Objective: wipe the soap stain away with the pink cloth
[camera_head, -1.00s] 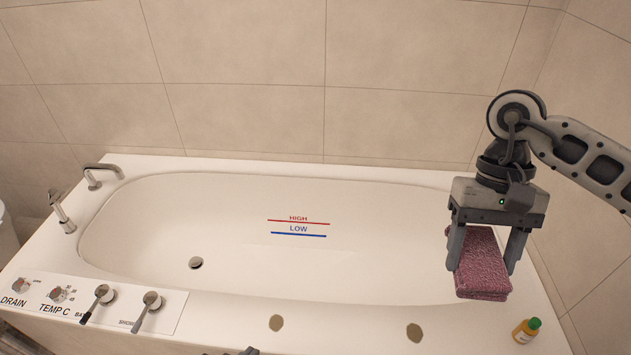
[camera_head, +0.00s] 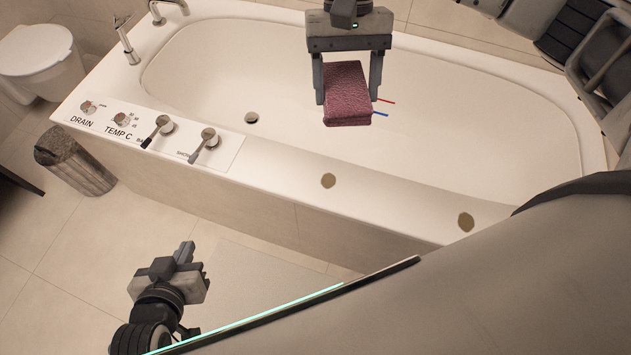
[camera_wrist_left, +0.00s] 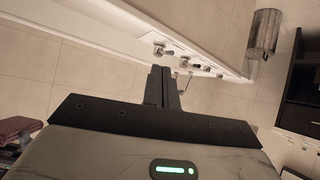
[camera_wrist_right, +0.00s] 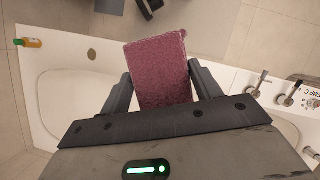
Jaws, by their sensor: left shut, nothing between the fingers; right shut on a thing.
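The pink cloth (camera_head: 346,88) is a folded block held over the bathtub. My right gripper (camera_head: 347,99) is shut on it, one finger on each side. The cloth (camera_wrist_right: 160,66) also shows between the fingers in the right wrist view. Two brownish stains show on the tub's near rim: one (camera_head: 328,180) below the cloth in the picture, another (camera_head: 466,221) further right. The cloth is apart from both. My left gripper (camera_head: 187,250) is shut and empty, low over the floor in front of the tub. Its closed fingers (camera_wrist_left: 165,86) show in the left wrist view.
The white bathtub (camera_head: 270,142) has a control panel (camera_head: 85,121) with knobs and levers at its near left. A bin (camera_head: 75,165) and a toilet (camera_head: 45,65) stand left. A yellow bottle (camera_wrist_right: 28,42) is on the rim.

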